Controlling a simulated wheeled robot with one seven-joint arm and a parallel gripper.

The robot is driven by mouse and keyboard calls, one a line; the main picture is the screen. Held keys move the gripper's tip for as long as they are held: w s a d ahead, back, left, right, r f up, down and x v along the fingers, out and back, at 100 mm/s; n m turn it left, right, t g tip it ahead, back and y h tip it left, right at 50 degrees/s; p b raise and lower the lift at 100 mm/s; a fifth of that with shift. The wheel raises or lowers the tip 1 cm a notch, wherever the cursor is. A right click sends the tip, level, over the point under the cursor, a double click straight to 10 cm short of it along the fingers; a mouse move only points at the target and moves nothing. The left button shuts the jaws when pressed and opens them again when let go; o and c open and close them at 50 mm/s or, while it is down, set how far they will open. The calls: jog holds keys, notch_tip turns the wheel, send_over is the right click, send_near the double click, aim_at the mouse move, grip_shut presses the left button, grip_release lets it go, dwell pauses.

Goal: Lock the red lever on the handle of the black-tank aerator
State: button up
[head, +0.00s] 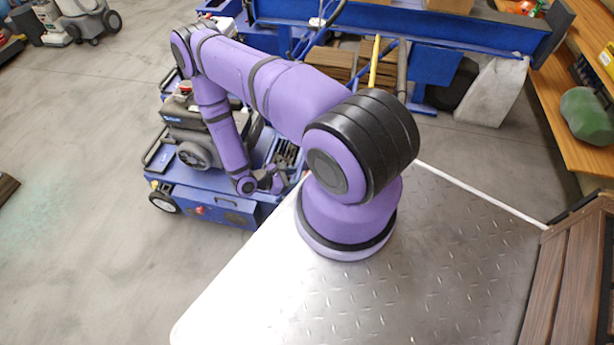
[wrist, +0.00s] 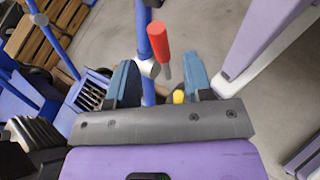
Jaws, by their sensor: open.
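The black-tank aerator (head: 215,200) is a blue machine with a black tank (head: 195,110) on top, left of centre in the head view. In the wrist view, the red lever (wrist: 158,42) stands up on a metal stub beside the blue handle bar (wrist: 143,25). My gripper (wrist: 160,68) is open, with its two blue-grey fingertips on either side of the bar and the lever's lower end. Whether either fingertip touches them I cannot tell. In the head view the lever is not clear, and my arm covers part of the machine.
Blue frames (head: 440,65) with a yellow pole (head: 374,62) stand behind the aerator. A wooden shelf (head: 560,110) holding a green object (head: 587,115) is at the right. Open concrete floor (head: 80,200) lies to the left of the aerator.

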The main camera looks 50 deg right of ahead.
jog(key=shift+x, duration=2.85)
grip_shut()
